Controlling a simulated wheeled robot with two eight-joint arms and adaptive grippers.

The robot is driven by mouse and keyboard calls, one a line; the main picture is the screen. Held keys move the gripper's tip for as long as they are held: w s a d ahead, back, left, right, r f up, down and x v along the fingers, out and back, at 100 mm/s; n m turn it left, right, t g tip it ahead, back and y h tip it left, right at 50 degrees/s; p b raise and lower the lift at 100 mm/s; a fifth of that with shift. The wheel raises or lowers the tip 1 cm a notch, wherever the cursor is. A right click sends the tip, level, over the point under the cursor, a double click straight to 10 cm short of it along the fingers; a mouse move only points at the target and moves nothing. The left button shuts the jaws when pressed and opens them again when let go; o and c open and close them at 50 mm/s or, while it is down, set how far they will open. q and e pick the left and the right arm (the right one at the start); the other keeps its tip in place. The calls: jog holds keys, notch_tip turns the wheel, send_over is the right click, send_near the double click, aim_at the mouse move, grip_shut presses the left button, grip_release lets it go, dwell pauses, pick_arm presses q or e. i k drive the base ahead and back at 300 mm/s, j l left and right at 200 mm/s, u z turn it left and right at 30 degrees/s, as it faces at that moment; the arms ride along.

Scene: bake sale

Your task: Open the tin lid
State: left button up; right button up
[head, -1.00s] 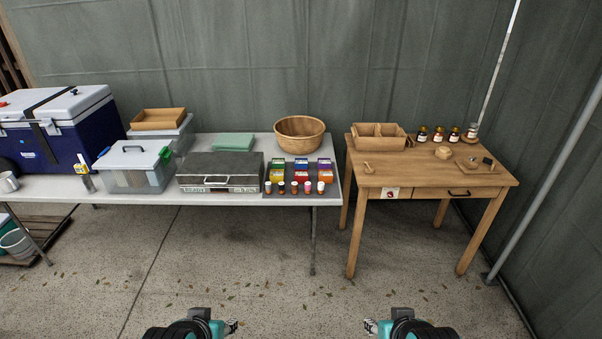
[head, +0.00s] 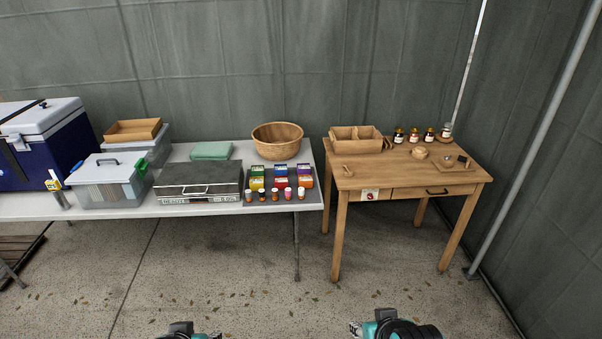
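The thing that looks most like the tin is a wide, flat metal box (head: 199,192) on the white table. Its dark grey lid (head: 203,173) looks shut, and a pale handle shows on its front. My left gripper (head: 216,336) is at the bottom edge, mostly cut off by the frame. My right gripper (head: 355,328) is at the bottom, right of the middle. Both are far in front of the table and touch nothing that I can see. Their fingers are too small and cut off to tell open from shut.
The white table (head: 222,210) also holds a clear bin (head: 108,192), a blue cooler (head: 42,160), a wooden bowl (head: 277,143), colored packets (head: 280,171) and small bottles (head: 274,195). A wooden table (head: 405,183) stands at right.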

aim_at(187, 178)
jog(key=i+j, duration=0.1)
jog(key=i, duration=1.65)
